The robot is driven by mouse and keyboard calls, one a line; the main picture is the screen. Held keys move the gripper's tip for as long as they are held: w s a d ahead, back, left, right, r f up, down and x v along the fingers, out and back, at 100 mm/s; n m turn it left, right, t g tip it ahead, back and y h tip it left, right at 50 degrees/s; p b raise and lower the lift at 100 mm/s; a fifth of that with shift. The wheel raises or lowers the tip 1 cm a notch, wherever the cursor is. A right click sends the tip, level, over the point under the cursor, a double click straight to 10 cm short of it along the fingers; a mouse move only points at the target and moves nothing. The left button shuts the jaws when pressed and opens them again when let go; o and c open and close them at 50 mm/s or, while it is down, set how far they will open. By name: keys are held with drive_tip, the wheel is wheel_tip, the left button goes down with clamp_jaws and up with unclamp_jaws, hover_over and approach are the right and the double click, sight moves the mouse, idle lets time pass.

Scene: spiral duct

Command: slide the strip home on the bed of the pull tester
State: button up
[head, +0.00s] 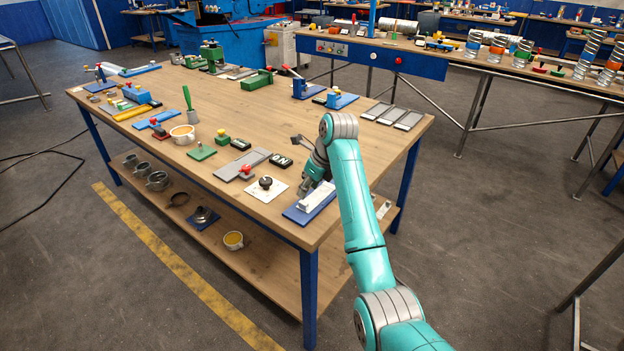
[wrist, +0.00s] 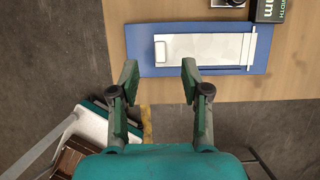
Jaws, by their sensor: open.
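The pull tester has a blue base plate (wrist: 262,63), which lies at the table's near corner in the head view (head: 291,215). On it is a long white bed or strip (wrist: 205,49), also seen in the head view (head: 318,196). Where the strip ends and the bed begins is hard to tell. A small pale tab (wrist: 160,51) is at its left end and a thin crossbar (wrist: 250,46) at its right end in the wrist view. My gripper (wrist: 159,75) is open and empty, its fingertips at the plate's near edge, towards the left end. In the head view my gripper (head: 313,178) is partly hidden by my arm.
A black lettered box (wrist: 270,9) stands close beyond the plate; a white card with a black knob (head: 265,186) lies left of it. Grey flat plates (head: 393,115) lie to the right on the table (head: 210,90). The table edge is close to my gripper.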

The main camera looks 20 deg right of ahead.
sight(302, 201)
drive_tip(key=x, duration=0.7)
drive_tip(key=shift+r, duration=0.1)
clamp_jaws()
drive_tip(key=shift+s+a+r, duration=0.1)
drive_tip(key=shift+s+a, duration=0.7)
drive_tip(key=shift+a, duration=0.3)
drive_tip(key=shift+s+a+r, duration=0.1)
drive_tip(key=shift+s+a, duration=0.7)
drive_tip(key=shift+a, duration=0.3)
wheel_tip(302, 201, up, 7)
idle(0.4)
